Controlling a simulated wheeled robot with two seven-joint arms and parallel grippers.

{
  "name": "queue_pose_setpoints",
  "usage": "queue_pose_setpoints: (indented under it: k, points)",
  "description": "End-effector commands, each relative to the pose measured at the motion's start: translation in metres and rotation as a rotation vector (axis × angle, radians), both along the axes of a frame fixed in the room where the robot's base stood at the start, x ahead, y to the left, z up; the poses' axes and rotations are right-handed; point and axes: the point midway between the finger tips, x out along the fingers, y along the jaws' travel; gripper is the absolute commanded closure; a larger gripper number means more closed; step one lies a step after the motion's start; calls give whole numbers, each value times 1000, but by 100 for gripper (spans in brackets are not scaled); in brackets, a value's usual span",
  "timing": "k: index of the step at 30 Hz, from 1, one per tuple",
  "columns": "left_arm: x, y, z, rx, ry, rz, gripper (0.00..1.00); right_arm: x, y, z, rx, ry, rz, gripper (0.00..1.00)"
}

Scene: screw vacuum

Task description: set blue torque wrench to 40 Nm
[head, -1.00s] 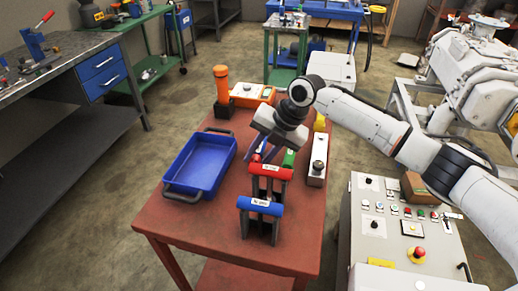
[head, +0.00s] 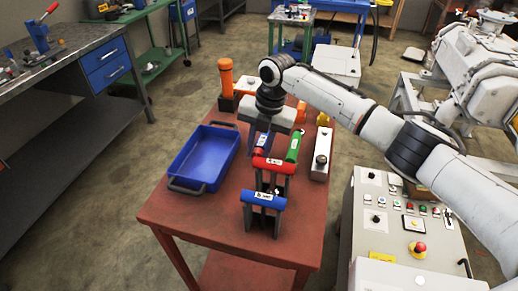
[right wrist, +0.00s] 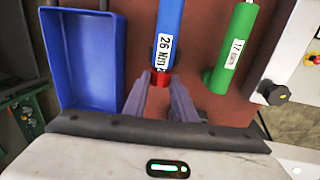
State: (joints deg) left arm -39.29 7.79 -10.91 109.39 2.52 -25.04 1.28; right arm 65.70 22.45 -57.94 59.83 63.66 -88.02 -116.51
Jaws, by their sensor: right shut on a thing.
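The blue torque wrench (right wrist: 170,20) lies lengthwise in the right wrist view, with a white label reading about 26 Nm and a red end piece (right wrist: 160,79). My right gripper (right wrist: 158,90) is at that red end, one finger on each side, and is shut on it. In the head view the right gripper (head: 262,146) points down over the table and hides most of this wrench. A green wrench (right wrist: 236,40) labelled about 17 Nm lies to its right, apart from the fingers. My left gripper is not in view.
A blue tray (head: 177,181) stands left on the red-brown table (head: 215,219). A red handle (head: 270,165) and another blue handle (head: 264,200) sit nearer on dark supports. An orange upright tool (head: 226,78) stands behind. A grey control box (head: 401,229) is at right.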

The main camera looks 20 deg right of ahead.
Motion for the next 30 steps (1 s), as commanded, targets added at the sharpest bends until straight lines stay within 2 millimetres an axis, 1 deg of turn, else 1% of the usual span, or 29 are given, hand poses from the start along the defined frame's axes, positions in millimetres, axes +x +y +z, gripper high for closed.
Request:
queue_pose_setpoints:
  k: [1,2,3,5,13,17,20,27,30]
  points:
    - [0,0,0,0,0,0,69,0,1,0,1,0,2,98]
    - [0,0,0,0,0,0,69,0,1,0,1,0,2,72]
    - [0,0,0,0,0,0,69,0,1,0,1,0,2,65]
    - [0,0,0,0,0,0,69,0,0,0,1,0,2,56]
    - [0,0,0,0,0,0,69,0,0,0,1,0,1,56]
    - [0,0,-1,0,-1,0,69,0,-1,8,2,-2,2,56]
    - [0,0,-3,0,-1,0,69,-1,-4,24,1,-5,1,56]
    - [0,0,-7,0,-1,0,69,-6,-10,71,2,-4,2,56]
    - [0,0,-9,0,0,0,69,-8,-11,86,2,-3,2,56]
